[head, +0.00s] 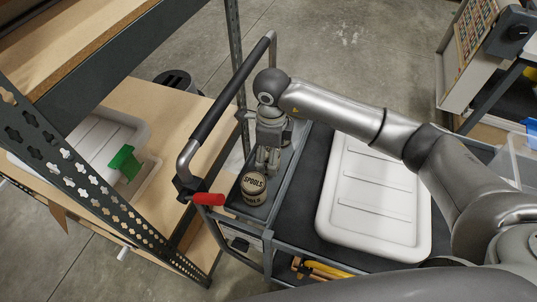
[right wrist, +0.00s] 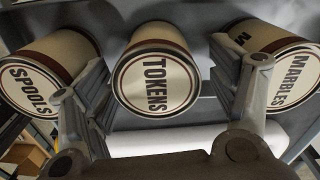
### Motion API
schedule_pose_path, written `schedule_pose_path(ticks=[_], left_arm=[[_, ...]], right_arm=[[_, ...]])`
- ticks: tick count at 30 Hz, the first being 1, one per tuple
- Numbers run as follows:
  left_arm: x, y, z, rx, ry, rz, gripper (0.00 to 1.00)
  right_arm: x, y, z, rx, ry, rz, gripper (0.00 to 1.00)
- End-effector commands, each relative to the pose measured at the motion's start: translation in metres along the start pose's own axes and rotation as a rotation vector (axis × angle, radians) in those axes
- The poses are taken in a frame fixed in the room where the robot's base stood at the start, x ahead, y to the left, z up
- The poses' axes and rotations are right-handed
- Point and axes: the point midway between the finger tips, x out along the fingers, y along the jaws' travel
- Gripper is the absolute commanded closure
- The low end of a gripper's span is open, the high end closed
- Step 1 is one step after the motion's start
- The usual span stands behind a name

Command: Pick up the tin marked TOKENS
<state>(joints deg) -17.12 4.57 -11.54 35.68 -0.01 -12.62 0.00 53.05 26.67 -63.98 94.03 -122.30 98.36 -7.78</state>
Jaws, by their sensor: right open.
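The cream tin marked TOKENS (right wrist: 157,82), with a dark band, shows in the middle of the right wrist view, its labelled lid facing the camera. My right gripper (right wrist: 160,68) is open, with one finger on each side of this tin and no clear contact. A tin marked SPOOLS (right wrist: 35,82) is to its left and one marked MARBLES (right wrist: 289,80) to its right. In the head view, the SPOOLS tin (head: 254,184) stands in the cart's narrow end tray, just below my right gripper (head: 266,162). The TOKENS tin cannot be made out there.
The cart (head: 308,160) holds a large white lidded box (head: 372,200) beside the narrow tray. Its black push handle (head: 232,90) rises next to the tray.

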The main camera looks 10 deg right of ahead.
Motion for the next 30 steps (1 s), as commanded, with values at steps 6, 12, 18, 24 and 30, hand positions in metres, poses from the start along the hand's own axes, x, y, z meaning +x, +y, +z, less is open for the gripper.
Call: schedule_pose_path(ticks=[6,12,18,24,30], left_arm=[[-0.012,-0.001,-0.006,0.0,0.009,-0.001,0.6],[-0.012,-0.001,-0.002,0.0,0.002,0.0,0.6],[-0.012,0.0,0.001,-0.001,-0.004,0.0,0.6],[-0.012,0.0,0.002,-0.001,-0.005,0.0,0.6],[-0.012,-0.001,0.002,-0.002,-0.005,-0.001,0.6]], right_arm=[[0.028,0.002,0.004,0.001,0.002,0.003,0.2],[0.034,0.001,0.004,0.0,0.0,0.0,0.2],[0.033,0.001,0.004,0.0,0.0,0.0,0.34],[0.033,0.001,0.004,0.0,0.0,0.0,0.6],[0.032,0.001,0.004,0.0,-0.001,-0.001,0.79]])
